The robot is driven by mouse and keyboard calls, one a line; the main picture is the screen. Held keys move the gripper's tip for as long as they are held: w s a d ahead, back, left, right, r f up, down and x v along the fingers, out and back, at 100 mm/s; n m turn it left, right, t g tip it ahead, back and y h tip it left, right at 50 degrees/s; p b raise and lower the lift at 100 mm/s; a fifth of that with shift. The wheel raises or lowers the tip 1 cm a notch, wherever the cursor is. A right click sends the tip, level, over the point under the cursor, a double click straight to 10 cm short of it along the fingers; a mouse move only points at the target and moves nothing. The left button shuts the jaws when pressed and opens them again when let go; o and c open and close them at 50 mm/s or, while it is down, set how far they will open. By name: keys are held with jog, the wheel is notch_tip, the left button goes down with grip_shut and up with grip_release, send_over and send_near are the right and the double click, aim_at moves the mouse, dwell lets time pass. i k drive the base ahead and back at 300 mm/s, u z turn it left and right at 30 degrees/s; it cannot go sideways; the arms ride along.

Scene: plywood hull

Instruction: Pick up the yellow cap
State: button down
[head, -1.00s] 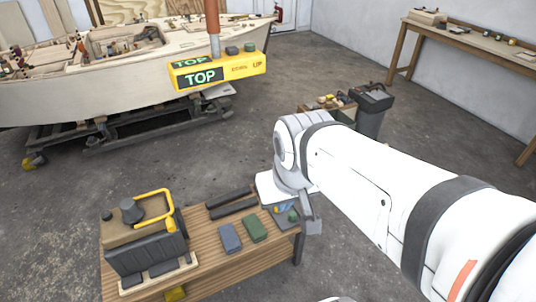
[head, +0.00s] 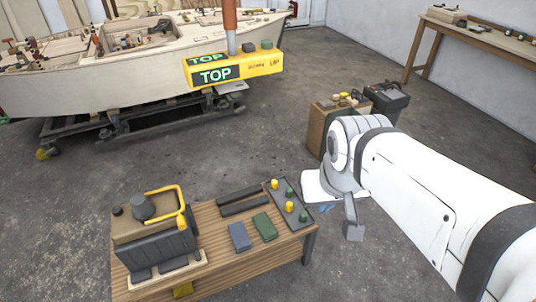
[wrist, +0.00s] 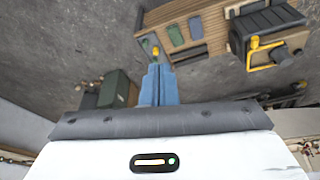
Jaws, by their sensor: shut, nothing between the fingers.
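Two yellow caps stand on a dark grey tray (head: 281,202) at the right end of the wooden bench: one farther back (head: 274,184), one nearer the front (head: 289,206). Two green caps (head: 289,193) (head: 303,216) stand among them. My gripper (head: 326,208) is off the right edge of the bench, beside the tray and apart from it, partly hidden by the wrist. In the wrist view its blue fingers (wrist: 158,84) are together with nothing between them, and a yellow cap (wrist: 155,51) shows just beyond the tips.
The bench (head: 215,262) also holds a blue block (head: 239,236), a green block (head: 263,227), dark bars (head: 243,202) and a case with a yellow handle (head: 180,205). A brown box (head: 325,125) stands behind my arm. A yellow TOP sign (head: 235,68) hangs before the boat hull.

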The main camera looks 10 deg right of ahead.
aim_at(274, 185)
jog(key=z, duration=2.25)
jog(key=i, duration=1)
jog(key=u, duration=2.95)
jog(key=i, duration=0.9)
jog(key=z, duration=0.15)
